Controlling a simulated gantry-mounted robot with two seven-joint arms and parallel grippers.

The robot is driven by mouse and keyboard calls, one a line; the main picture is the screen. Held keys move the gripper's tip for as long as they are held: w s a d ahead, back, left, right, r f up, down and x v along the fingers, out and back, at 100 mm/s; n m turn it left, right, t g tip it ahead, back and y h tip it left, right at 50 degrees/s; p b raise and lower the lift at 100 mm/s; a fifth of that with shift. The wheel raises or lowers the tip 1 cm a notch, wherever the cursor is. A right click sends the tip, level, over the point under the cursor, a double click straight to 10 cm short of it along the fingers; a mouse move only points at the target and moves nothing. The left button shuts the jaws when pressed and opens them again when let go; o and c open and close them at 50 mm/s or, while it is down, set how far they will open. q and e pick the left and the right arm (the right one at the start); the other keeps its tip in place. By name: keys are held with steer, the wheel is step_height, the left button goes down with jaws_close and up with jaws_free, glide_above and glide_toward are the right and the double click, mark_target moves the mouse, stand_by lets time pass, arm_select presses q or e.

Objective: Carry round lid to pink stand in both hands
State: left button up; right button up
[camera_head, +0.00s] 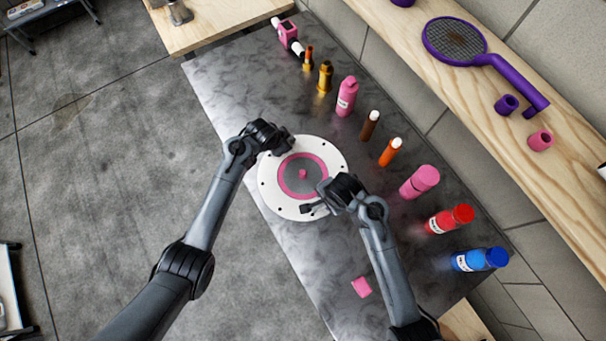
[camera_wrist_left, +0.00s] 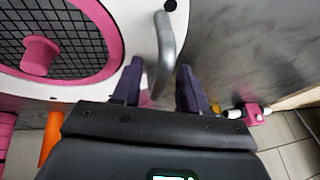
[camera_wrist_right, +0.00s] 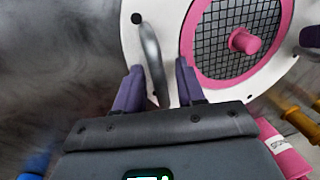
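The round lid (camera_head: 268,188), a white disc with a pink ring, dark mesh and a pink centre knob, lies on the dark counter. My left gripper (camera_head: 283,143) is at its upper edge. In the left wrist view, the fingers (camera_wrist_left: 158,90) stand apart on either side of a grey handle (camera_wrist_left: 165,45) on the lid. My right gripper (camera_head: 315,208) is at its lower right edge; in the right wrist view its fingers (camera_wrist_right: 158,90) are spread with the other grey handle (camera_wrist_right: 152,55) between them. A small pink block (camera_head: 361,287) lies lower on the counter; I cannot tell whether it is the pink stand.
A row of bottles and tubes, including a pink bottle (camera_head: 346,97), an orange tube (camera_head: 390,152), a red bottle (camera_head: 450,219) and a blue bottle (camera_head: 480,259), lines the counter's wall side. A wooden shelf (camera_head: 575,190) holds a purple racket (camera_head: 455,42). Counter space below the lid is mostly clear.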

arm_select(q)
steer(key=c, duration=0.7)
arm_select(e)
jaws_close()
arm_select(q)
jaws_close()
steer(key=shift+r, duration=0.1)
arm_select(e)
steer(key=shift+r, duration=0.1)
